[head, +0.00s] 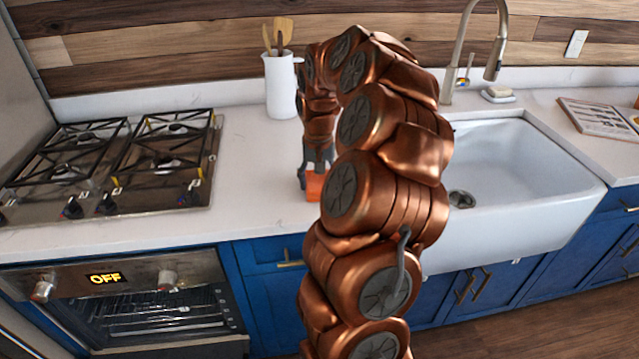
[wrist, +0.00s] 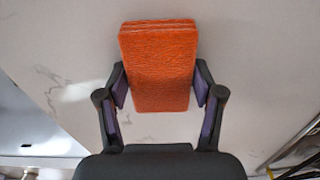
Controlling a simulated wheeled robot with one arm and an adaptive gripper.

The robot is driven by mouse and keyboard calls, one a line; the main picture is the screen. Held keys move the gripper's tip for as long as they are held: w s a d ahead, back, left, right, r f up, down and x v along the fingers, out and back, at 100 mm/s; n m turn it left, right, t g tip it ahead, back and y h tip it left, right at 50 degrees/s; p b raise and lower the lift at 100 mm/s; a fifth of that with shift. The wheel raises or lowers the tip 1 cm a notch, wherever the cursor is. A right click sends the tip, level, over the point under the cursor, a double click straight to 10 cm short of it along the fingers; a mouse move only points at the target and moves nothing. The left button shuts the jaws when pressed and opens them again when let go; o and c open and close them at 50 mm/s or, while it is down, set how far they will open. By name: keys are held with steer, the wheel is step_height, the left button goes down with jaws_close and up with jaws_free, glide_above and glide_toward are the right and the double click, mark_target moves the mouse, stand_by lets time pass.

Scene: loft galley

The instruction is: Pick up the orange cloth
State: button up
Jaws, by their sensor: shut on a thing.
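The orange cloth (wrist: 158,65) is a folded, rectangular, textured block in the middle of the wrist view. My gripper (wrist: 160,92) has a finger on each side of it and is shut on it. In the head view a small part of the orange cloth (head: 314,187) shows below my gripper (head: 316,172), over the white counter between the stove and the sink. My arm hides much of it there. I cannot tell whether the cloth touches the counter or is just above it.
A gas stove (head: 120,160) is on the left and a white sink (head: 530,165) with a tall faucet (head: 458,45) on the right. A white utensil jug (head: 281,88) stands behind my gripper. The counter (head: 250,180) is bare left of my gripper.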

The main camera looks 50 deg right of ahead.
mark_target(318, 181)
steer(key=shift+r, duration=0.1)
steer(key=shift+r+b, duration=0.7)
steer(key=shift+r, duration=1)
steer(key=s+a+b, duration=0.1)
steer(key=s+a, duration=0.1)
steer(key=a, duration=0.5)
steer(key=s+a+r+b, duration=0.1)
steer(key=s+a+b, duration=0.1)
steer(key=a, duration=0.6)
steer(key=shift+s+r, duration=0.25)
steer(key=shift+s, duration=0.5)
